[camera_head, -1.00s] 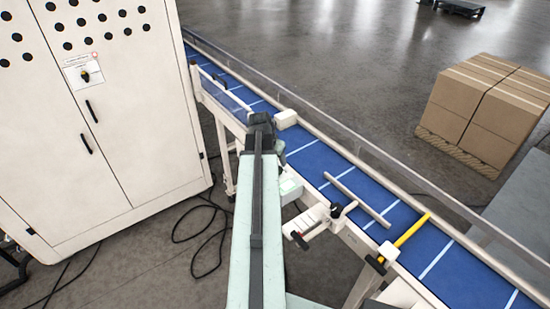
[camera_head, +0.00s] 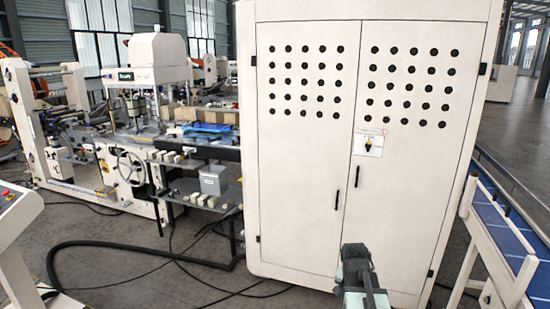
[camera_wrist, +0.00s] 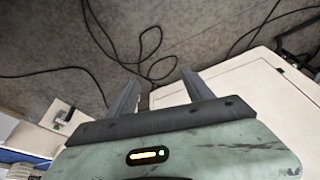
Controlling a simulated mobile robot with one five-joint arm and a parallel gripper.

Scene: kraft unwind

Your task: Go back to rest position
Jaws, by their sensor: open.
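My gripper shows in the wrist view (camera_wrist: 160,92) with its two dark fingers spread apart and nothing between them. Beyond the fingers lie the grey floor and black cables. In the head view my arm's dark end (camera_head: 356,262) is low in the picture, in front of the white cabinet (camera_head: 300,190). The fingers cannot be made out in that view. The cabinet also shows at the right of the wrist view (camera_wrist: 262,100).
A blue conveyor (camera_head: 505,225) runs along the right side. A machine with a handwheel (camera_head: 132,167) stands at the left, with a thick black hose (camera_head: 140,243) on the floor before it. A white console (camera_head: 18,235) is at the left edge.

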